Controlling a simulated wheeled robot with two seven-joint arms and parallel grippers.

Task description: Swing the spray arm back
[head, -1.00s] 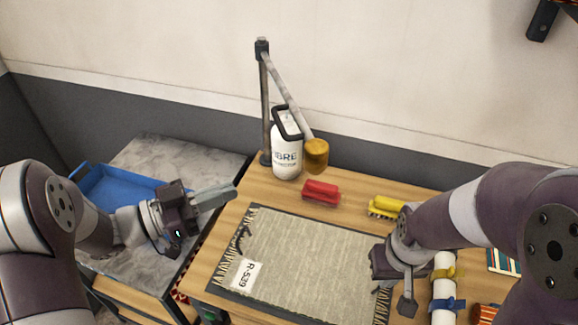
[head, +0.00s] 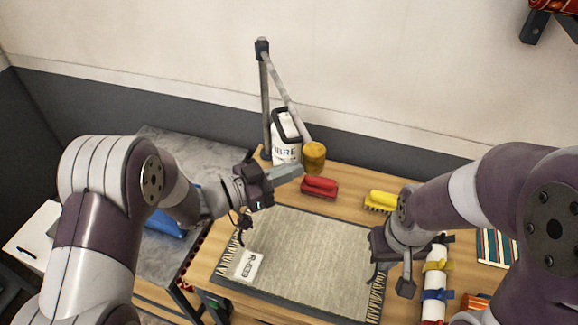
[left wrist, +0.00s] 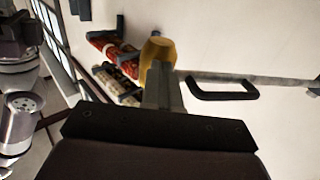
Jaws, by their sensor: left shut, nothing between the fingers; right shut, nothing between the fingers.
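The spray arm is a grey post at the back of the table with a slanting grey rod (head: 283,88) that ends in a yellow-brown head (head: 314,157). My left gripper (head: 300,170) is shut and empty, its fingertips just left of the spray head and slightly below it in the head view. In the left wrist view the shut fingers (left wrist: 161,75) point at the spray head (left wrist: 157,50) and overlap its lower edge; I cannot tell whether they touch.
A white bottle (head: 286,148) with a dark handle stands behind my left gripper. A red brush (head: 319,188) and a yellow brush (head: 382,201) lie behind the grey rug (head: 305,255). A strapped white roll (head: 434,280) lies at the right. A blue tray (head: 165,222) is partly hidden by my left arm.

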